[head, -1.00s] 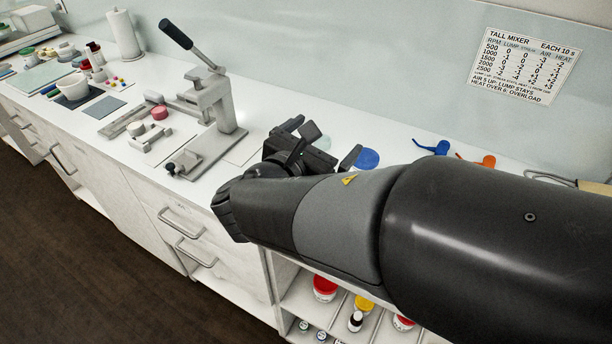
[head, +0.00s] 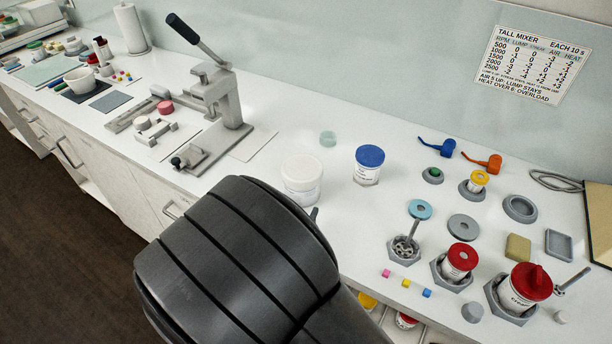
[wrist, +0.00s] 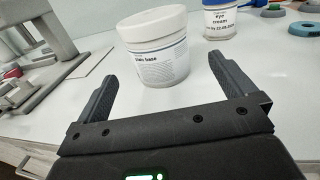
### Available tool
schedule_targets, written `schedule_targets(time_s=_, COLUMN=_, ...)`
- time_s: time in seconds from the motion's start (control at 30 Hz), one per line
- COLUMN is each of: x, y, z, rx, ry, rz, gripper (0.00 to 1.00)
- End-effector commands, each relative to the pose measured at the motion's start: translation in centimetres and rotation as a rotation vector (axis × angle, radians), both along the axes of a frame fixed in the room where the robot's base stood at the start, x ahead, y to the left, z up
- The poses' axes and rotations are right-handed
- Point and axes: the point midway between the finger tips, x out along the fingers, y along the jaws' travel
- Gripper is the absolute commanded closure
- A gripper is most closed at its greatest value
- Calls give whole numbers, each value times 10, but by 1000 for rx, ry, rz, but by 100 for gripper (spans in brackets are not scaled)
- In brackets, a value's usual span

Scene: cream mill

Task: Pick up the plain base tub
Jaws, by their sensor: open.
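The plain base tub (head: 301,180) is a white tub with a white lid, upright on the white counter, left of a blue-lidded tub. In the wrist view the plain base tub (wrist: 154,50) faces me with its printed label readable. My gripper (wrist: 163,85) is open and empty; its two fingers point toward the tub, one toward each side of it. The tub stands just ahead of the fingertips, and nothing is held. In the head view my dark arm covers the counter's front edge and nearly all of my gripper.
A blue-lidded eye cream tub (head: 369,166) stands close to the right; a small pale green disc (head: 328,138) lies behind. A lever press (head: 215,105) stands to the left. Several red-lidded tubs, holders and small parts fill the right counter.

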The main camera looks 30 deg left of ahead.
Motion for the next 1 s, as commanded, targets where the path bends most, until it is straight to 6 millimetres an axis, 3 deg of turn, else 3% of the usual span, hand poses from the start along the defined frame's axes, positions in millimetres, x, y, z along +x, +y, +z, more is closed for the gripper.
schedule_targets(time_s=0.23, x=38, y=6, z=0, rx=-1, ry=0, rz=-3, gripper=0)
schedule_targets(time_s=0.47, x=56, y=10, z=-1, rx=-2, ry=0, rz=-1, gripper=0)
schedule_targets(time_s=0.73, x=94, y=18, z=-4, rx=-1, ry=0, rz=-2, gripper=0)
schedule_targets(time_s=1.0, x=100, y=20, z=-3, rx=-1, ry=0, rz=0, gripper=0)
